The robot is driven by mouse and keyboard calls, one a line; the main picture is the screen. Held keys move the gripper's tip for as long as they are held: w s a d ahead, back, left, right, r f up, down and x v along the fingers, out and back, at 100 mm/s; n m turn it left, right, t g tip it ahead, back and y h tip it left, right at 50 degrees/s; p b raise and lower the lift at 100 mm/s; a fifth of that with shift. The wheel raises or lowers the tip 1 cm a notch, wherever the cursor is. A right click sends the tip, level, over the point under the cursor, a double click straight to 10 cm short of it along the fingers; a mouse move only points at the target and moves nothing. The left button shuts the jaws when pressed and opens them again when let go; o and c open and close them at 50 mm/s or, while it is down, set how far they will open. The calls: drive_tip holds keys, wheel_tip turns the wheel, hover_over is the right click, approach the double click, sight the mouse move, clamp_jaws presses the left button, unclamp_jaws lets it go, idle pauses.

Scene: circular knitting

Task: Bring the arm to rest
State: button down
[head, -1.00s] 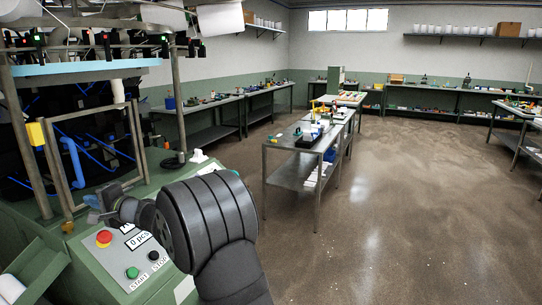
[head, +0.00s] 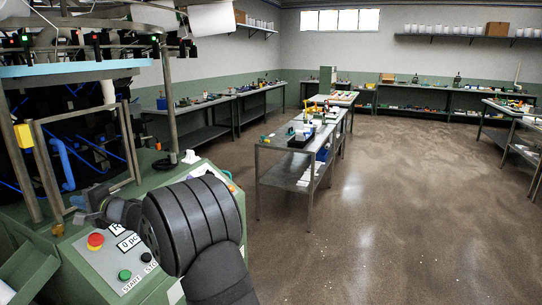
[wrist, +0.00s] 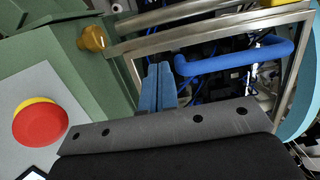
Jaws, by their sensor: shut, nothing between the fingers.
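My gripper (head: 76,203) is at the left of the head view, beyond the dark rounded links of my arm. It is above the back edge of the green machine's control panel (head: 100,268), in front of the metal-framed opening. In the wrist view its two blue fingers (wrist: 160,82) lie side by side, closed together, with nothing between them. The metal frame (wrist: 205,32) and a blue tube (wrist: 235,58) show behind the fingers. I cannot tell the exact gap between fingertips and frame. My arm hides part of the panel.
A red button (head: 95,241) on a yellow base and a green button (head: 125,275) sit on the panel near my arm. The red button also shows in the wrist view (wrist: 40,124). A metal table (head: 283,152) with items stands beyond. Open floor (head: 400,220) lies to the right.

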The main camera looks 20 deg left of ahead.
drive_tip(key=a, duration=0.4)
drive_tip(key=shift+a, duration=0.35)
drive_tip(key=w+d, duration=0.2)
drive_tip(key=d, duration=1.4)
drive_tip(key=s+a+f+m+t, duration=0.1)
drive_tip(key=s+a+m+t, duration=0.1)
drive_tip(key=s+a, duration=0.4)
drive_tip(key=s+t, duration=0.1)
drive_tip(key=s, duration=0.3)
drive_tip(key=shift+s+f, duration=0.3)
drive_tip(key=shift+f, duration=0.05)
